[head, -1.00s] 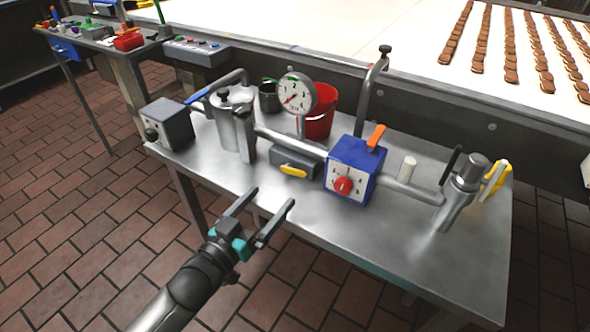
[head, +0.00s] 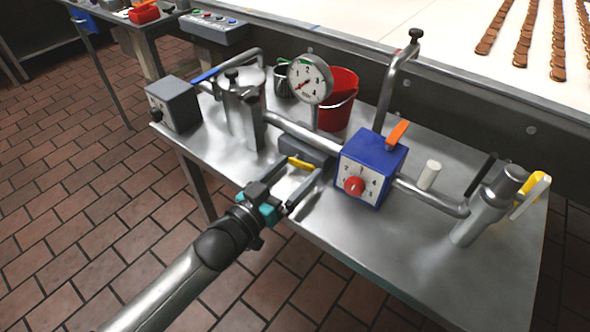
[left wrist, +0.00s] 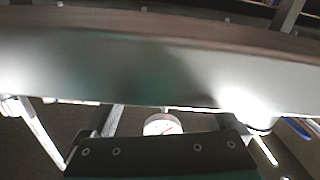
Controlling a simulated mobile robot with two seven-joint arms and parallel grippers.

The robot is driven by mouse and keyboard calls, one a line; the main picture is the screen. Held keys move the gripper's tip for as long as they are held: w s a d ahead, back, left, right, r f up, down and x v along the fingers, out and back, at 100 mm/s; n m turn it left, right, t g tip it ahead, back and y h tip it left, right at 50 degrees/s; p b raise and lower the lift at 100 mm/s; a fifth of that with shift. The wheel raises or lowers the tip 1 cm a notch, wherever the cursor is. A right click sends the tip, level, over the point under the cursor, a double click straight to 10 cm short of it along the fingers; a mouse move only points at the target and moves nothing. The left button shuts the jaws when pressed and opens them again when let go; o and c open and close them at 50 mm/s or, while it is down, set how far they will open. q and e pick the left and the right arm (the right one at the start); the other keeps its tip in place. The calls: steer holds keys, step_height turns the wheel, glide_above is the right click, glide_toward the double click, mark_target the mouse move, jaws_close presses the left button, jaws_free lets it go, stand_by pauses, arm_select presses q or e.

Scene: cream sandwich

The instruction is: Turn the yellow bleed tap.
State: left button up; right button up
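A small yellow tap lever (head: 301,164) sits on a grey block (head: 305,146) below the round gauge in the head view. My left gripper (head: 303,171) is open, its two dark fingers apart and pointing at the block. The yellow lever shows by the left fingertip, between the finger ends in the picture; I cannot tell whether they touch. The left wrist view shows a large blurred bar and the gauge (left wrist: 163,124), with no yellow lever visible. My right gripper is in neither view.
A blue box (head: 370,165) with a red knob and orange lever stands right of my gripper. The gauge (head: 310,78) and a red bucket (head: 340,98) are behind. A metal pipe (head: 298,132) runs above the block. The front of the steel table (head: 400,255) is clear.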

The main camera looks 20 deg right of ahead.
arm_select(q)
steer(key=c, duration=1)
steer(key=shift+m+p, duration=0.35)
steer(key=shift+m, duration=0.15)
steer(key=shift+f+m, duration=0.2)
steer(key=shift+m, duration=0.5)
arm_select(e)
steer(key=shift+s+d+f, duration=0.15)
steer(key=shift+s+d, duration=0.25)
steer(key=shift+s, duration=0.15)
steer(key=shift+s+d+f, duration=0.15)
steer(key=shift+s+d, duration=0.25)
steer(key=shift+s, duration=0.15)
arm_select(q)
steer(key=o, duration=1.2)
